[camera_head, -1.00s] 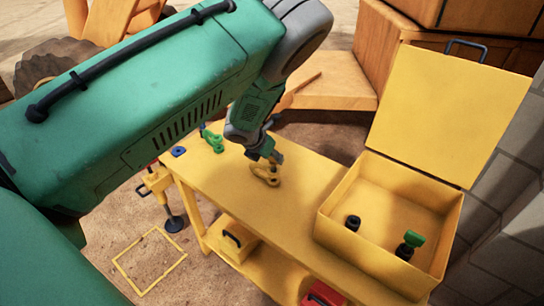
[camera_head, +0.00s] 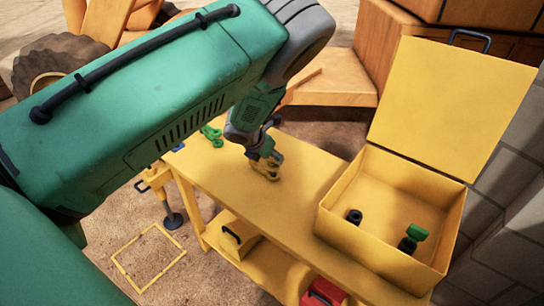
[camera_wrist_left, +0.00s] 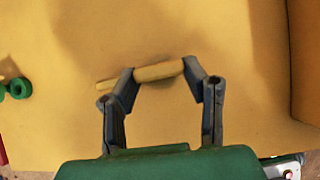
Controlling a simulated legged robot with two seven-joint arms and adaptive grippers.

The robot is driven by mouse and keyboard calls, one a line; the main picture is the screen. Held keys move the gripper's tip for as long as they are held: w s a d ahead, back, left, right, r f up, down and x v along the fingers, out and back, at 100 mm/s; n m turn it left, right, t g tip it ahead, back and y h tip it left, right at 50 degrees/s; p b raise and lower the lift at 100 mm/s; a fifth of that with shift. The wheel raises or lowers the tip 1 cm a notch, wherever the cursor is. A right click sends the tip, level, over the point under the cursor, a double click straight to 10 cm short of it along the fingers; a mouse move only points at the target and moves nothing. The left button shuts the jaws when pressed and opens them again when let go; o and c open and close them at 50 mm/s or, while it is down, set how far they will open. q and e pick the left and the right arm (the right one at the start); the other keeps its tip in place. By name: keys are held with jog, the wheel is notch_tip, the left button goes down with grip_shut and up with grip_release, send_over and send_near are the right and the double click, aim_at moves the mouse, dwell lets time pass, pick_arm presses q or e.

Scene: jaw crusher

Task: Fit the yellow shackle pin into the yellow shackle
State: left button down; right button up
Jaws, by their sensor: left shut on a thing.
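The yellow shackle (camera_head: 268,174) is at the fingertips of my left gripper (camera_head: 266,158), at or just above the yellow table top. In the left wrist view, the spread fingers of my left gripper (camera_wrist_left: 163,82) close on a narrow yellow part (camera_wrist_left: 158,71). A thinner yellow end (camera_wrist_left: 106,84) sticks out past the left finger. I cannot make out the yellow pin as a separate piece. My right gripper is not in view.
The yellow table (camera_head: 315,187) has a green shackle (camera_head: 211,136) at its far left. An open yellow box (camera_head: 452,235) at the right holds a black part (camera_head: 354,216) and a green-topped part (camera_head: 417,233). The table is clear between the shackle and box.

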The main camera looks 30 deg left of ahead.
pick_arm(q)
jog(key=shift+f, duration=0.25)
jog(key=c, duration=0.8)
grip_release()
jog(key=shift+c, duration=0.2)
jog(key=v, duration=1.2)
jog(key=shift+w, duration=0.1)
